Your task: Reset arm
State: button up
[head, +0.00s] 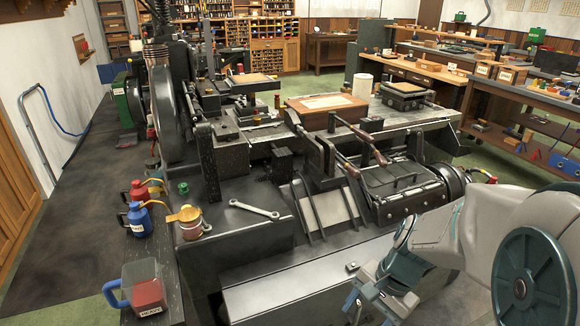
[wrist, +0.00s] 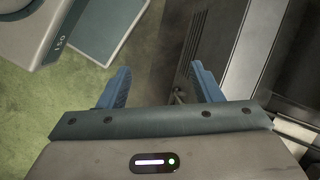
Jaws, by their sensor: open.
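My arm comes in from the right in the head view, with my gripper (head: 372,300) low at the bottom edge, in front of the dark machine bed (head: 300,285). In the wrist view my gripper (wrist: 160,88) shows two blue fingers spread apart with nothing between them. Below the fingers are green floor and the dark side of the machine (wrist: 225,50). The fingertips touch nothing that I can see. The lower part of the gripper is cut off in the head view.
A wrench (head: 255,209) lies on the machine's flat top. A wooden box (head: 327,108) sits farther back. Workbenches (head: 430,70) line the right.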

jog(key=s+r+n+t+h+p, duration=0.2)
jog(key=s+r+n+t+h, duration=0.1)
jog(key=r+n, duration=0.6)
jog(key=shift+r+h, duration=0.3)
jog(key=shift+r, duration=0.65)
dwell(0.9)
